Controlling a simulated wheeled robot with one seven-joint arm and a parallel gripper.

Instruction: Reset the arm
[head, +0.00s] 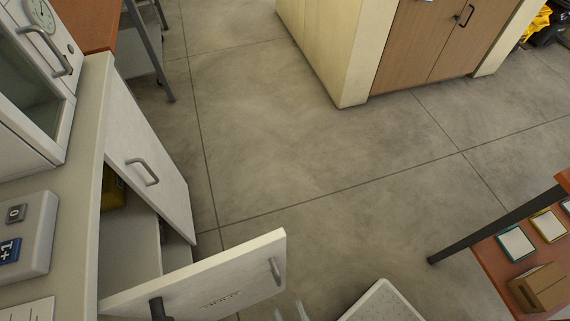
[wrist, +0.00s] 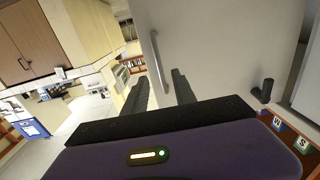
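My gripper (wrist: 161,76) shows in the wrist view with its two dark fingers apart and nothing held between them. A pale door panel (wrist: 215,45) with a long metal handle (wrist: 157,62) stands beyond the fingers. The handle lines up with the gap, but I cannot tell how far off it is. In the head view my gripper cannot be made out. There a white cabinet under the left counter stands open, with one door (head: 150,180) at the back and another door (head: 200,285) swung out towards the floor.
A yellow item (head: 113,190) sits inside the cabinet. A white incubator-like device (head: 35,75) stands on the counter (head: 85,150). A red-brown table (head: 500,275) with small trays and a cardboard box (head: 540,287) is at right.

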